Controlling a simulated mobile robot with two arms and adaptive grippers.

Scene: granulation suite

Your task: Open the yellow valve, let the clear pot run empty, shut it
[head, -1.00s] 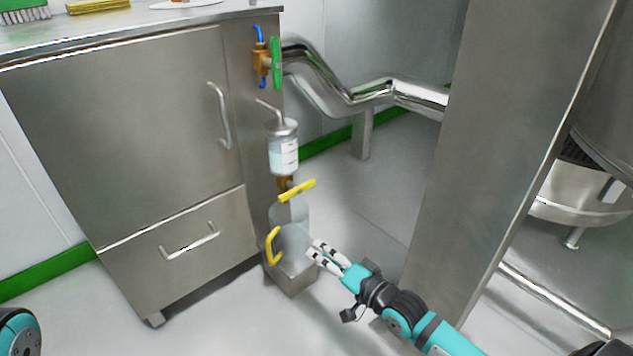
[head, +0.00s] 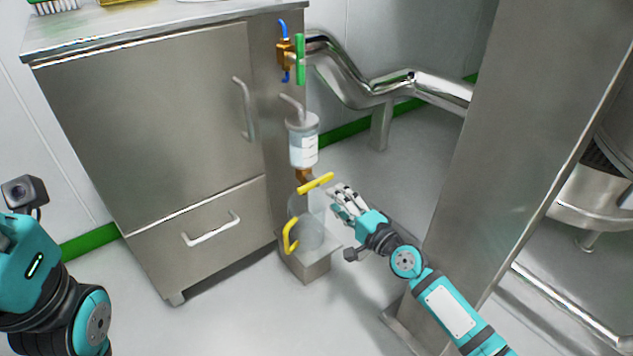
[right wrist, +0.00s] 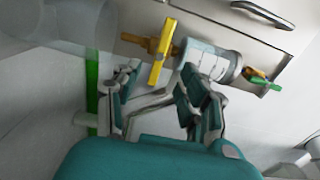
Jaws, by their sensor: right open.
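The yellow valve handle (head: 316,183) sits crosswise on a brass fitting below the clear pot (head: 303,148), which has a metal lid and a white label. How much liquid the pot holds is hard to tell. Under the valve stands a clear jug (head: 310,233) with a yellow handle. My right gripper (head: 342,198) is open and empty, just right of the valve handle and apart from it. In the right wrist view the valve handle (right wrist: 162,52) shows ahead of the gap between the open fingers (right wrist: 163,80). My left arm shows at the left edge, its fingers out of view.
The jug stands on a small steel stand (head: 305,268) beside a steel cabinet (head: 160,130). Above the pot is a green-handled valve (head: 300,60).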

